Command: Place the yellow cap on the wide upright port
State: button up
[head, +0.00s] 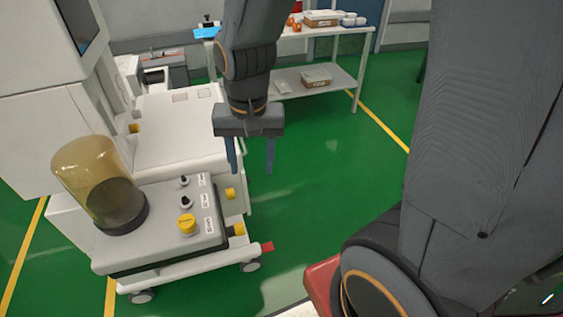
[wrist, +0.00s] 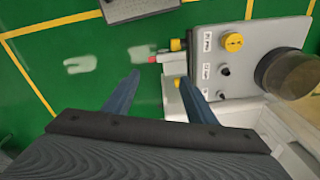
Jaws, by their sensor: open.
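The yellow cap (head: 187,223) sits upright on the cart's grey top panel, at the near end of a row with two small black upright ports (head: 186,202) (head: 184,181). What lies under the cap is hidden. The cap also shows in the wrist view (wrist: 232,42), with the black ports (wrist: 223,70) (wrist: 220,95) beside it. No bare port stands out clearly as the wide one. My gripper (head: 251,164) is open and empty, pointing down to the right of the cart, apart from the cap. Its two blue fingers also show in the wrist view (wrist: 159,77).
A tall amber dome (head: 98,178) stands on the panel left of the ports. Yellow side fittings (head: 230,193) (head: 239,229) stick out from the cart's right face. A white shelf trolley (head: 320,75) stands behind. Green floor to the right of the cart is clear.

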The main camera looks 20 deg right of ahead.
jog(key=s+d+n, duration=0.2)
jog(key=d+n, duration=0.2)
jog(key=d, duration=0.2)
jog(key=shift+s+d+f, duration=0.2)
jog(key=shift+f, duration=0.05)
dwell(1.1)
